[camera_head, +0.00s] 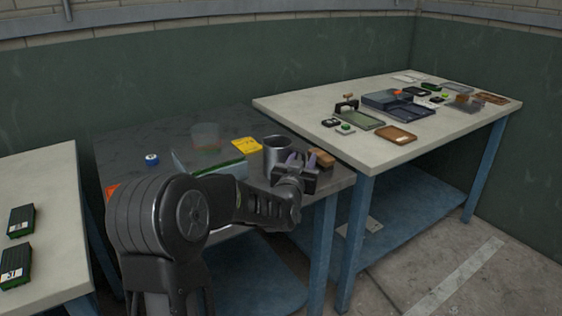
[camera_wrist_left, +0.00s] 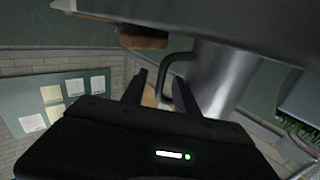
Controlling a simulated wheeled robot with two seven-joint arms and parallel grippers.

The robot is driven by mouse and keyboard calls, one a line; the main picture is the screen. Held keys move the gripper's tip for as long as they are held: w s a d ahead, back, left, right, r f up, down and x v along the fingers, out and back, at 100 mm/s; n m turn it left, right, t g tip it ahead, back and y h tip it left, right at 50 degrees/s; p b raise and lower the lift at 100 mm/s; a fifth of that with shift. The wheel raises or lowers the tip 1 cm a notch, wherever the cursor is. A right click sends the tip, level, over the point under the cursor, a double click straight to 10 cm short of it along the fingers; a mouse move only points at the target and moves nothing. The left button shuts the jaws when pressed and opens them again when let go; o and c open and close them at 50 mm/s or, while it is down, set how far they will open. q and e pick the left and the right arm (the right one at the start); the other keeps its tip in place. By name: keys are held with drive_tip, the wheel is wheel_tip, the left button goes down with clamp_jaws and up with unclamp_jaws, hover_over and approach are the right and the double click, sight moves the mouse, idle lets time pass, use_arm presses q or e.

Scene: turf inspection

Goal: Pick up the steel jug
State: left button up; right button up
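The steel jug (camera_head: 276,160) stands upright on the dark grey table, near its right edge, in the head view. In the left wrist view, the jug's grey body (camera_wrist_left: 222,78) is large and close, right of the fingers. Its handle (camera_wrist_left: 172,62) curves toward the gap between the fingers. My left gripper (camera_head: 301,161) is just right of the jug in the head view. In the wrist view its fingers (camera_wrist_left: 160,77) stand apart, with the handle between or just beyond their tips; contact cannot be told. My right gripper is out of view.
A brown block (camera_head: 321,159) lies right of the gripper. A yellow card (camera_head: 247,145), a clear cup (camera_head: 206,136) and a clear box with green contents (camera_head: 218,168) are left of the jug. A higher pale table (camera_head: 290,104) with several items adjoins at right.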

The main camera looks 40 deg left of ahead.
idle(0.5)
use_arm(q)
clamp_jaws()
drive_tip(key=shift+r, duration=0.15)
idle(1.1)
